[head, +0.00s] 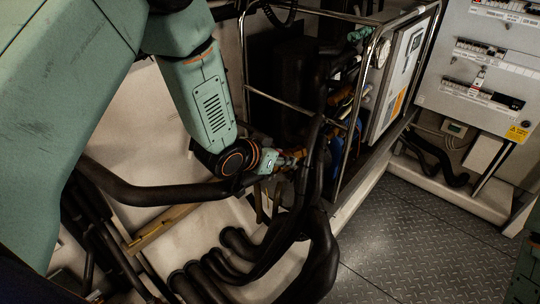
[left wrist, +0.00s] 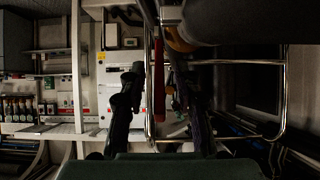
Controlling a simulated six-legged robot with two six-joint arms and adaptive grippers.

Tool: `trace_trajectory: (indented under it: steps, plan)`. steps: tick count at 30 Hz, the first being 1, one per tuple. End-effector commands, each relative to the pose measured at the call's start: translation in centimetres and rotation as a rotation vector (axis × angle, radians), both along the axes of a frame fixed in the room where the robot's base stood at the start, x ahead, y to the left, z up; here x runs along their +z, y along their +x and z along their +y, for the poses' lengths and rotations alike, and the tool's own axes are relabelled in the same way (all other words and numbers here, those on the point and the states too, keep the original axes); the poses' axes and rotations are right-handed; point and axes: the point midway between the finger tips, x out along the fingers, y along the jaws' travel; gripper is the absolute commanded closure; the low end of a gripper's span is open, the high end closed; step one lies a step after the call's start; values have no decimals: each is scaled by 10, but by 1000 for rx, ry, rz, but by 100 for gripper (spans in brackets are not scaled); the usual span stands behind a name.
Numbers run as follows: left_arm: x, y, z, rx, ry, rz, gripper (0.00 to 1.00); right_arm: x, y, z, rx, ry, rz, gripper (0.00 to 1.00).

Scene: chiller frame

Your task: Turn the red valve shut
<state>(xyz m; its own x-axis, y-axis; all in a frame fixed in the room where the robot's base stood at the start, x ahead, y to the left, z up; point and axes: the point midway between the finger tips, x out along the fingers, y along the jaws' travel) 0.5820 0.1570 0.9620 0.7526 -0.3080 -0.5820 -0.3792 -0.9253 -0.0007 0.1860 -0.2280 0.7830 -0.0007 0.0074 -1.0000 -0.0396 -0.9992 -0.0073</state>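The red valve handle (left wrist: 159,80) shows in the left wrist view as a narrow upright red bar. My left gripper (left wrist: 160,108) is open, with one dark finger on each side of the bar and gaps visible between. I cannot tell how deep the bar lies between the fingers. In the head view my left arm comes down from the upper left, and its gripper (head: 290,160) is at the dark pipes by the frame. The valve handle cannot be made out there. My right gripper is not in view.
A metal tube frame (head: 247,75) surrounds the pipework. Thick black hoses (head: 225,268) run below the gripper, and another dark pipe (head: 150,192) crosses at left. A control panel (head: 400,75) and an electrical cabinet (head: 490,60) stand at right. The chequered floor (head: 425,235) is clear.

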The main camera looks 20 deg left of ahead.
Motion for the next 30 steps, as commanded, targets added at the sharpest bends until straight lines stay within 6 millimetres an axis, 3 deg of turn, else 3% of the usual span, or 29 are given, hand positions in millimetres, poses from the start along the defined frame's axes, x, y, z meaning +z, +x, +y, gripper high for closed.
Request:
trace_trajectory:
  steps: [15, 21, 30]
  plan:
    - [55, -69, 29, 5, -4, 0, 68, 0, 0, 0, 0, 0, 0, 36]
    - [63, -81, 33, 2, -2, 1, 68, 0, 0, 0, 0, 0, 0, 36]
    - [64, -84, 34, -1, -1, 0, 68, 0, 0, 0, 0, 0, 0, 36]
